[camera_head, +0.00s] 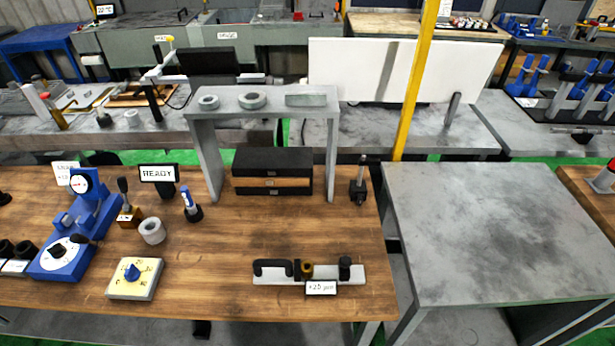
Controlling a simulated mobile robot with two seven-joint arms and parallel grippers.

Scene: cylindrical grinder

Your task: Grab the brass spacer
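A small brass-coloured piece (307,270), which looks like the brass spacer, is at the front right of the wooden bench. I cannot tell whether the piece is loose or clasped in the gauge. A brown-gold block (129,217) with a black lever stands farther left. Neither of my grippers is in view.
The wooden bench (230,292) also holds a blue dial gauge (82,215), a yellow-white dial box (134,278), a grey ring (152,231) and a "READY" sign (158,173). A grey riser (205,150) stands behind, over black drawers (272,161). The grey table (490,230) at right is bare.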

